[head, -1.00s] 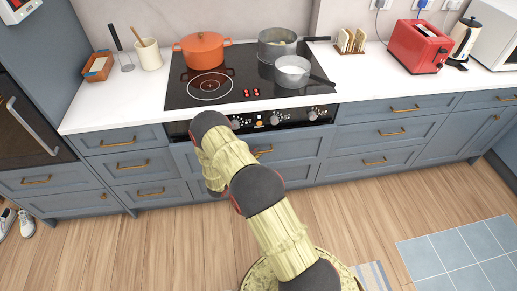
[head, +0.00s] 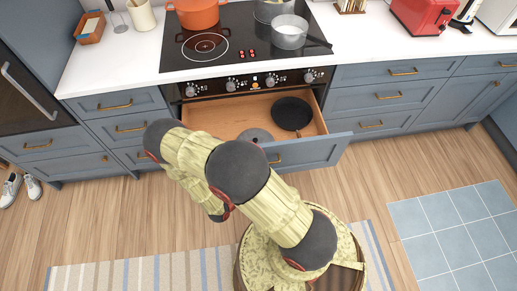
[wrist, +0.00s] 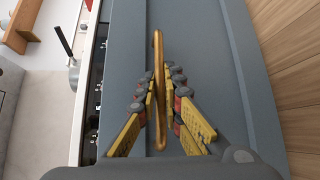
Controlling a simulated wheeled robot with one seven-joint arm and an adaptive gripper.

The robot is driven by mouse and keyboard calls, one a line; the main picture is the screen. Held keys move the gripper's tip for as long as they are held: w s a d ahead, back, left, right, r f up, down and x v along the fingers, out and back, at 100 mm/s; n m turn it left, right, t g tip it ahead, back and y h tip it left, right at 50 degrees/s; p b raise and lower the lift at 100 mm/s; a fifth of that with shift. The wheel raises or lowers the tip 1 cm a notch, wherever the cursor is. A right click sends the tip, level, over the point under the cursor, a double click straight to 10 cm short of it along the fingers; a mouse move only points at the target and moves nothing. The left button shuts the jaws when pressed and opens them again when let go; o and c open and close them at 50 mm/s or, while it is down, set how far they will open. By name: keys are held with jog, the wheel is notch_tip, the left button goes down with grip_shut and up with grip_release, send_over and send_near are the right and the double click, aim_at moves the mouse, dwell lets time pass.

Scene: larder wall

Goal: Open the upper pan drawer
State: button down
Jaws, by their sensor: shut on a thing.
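The upper pan drawer (head: 312,152) stands pulled out below the oven control strip. Its wooden inside (head: 215,118) shows a black pan (head: 292,113) at the right and a grey round lid or disc (head: 255,136) near the middle. In the wrist view my gripper (wrist: 160,85) has its yellow fingers on both sides of the brass drawer handle (wrist: 158,50) and is shut on it. The grey-blue drawer front (wrist: 205,60) fills the middle of that view. In the head view my arm hides the gripper and the left part of the drawer front.
The cooktop (head: 240,40) above holds an orange pot (head: 197,14) and a grey saucepan (head: 289,35). Closed drawers flank the open one on both sides. A striped rug (head: 150,275) and wooden floor lie in front. A red toaster (head: 428,14) stands on the counter at right.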

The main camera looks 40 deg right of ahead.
jog(key=s+a, duration=0.3)
jog(key=s, duration=0.2)
jog(key=shift+s+a, duration=0.2)
jog(key=c, duration=2.1)
grip_release()
jog(key=shift+o, duration=0.9)
jog(key=v, duration=1.2)
